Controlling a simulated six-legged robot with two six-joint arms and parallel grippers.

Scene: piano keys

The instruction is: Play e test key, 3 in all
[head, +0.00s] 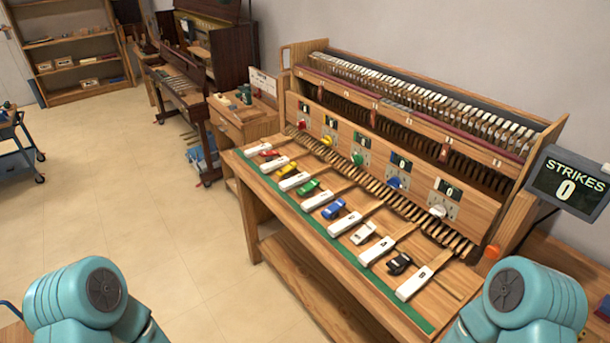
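A row of white test keys runs along the sloping front of a wooden piano-action bench, from a far key (258,149) to a near key (414,283). One of the middle keys (317,201) is among them. Their letters are too small to read, so I cannot tell which is e. Coloured pieces lie between the keys: red (270,153), yellow (288,168), green (308,187), blue (334,208), white (363,232) and black (399,263). A display (568,184) reads STRIKES 0. Only my teal arm parts show at the bottom corners; neither gripper is in view.
Behind the keys stands a panel with coloured knobs, such as a green knob (357,158), and small displays. A green strip (340,250) edges the bench. An orange button (492,252) is at right. Open floor (150,200) lies left.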

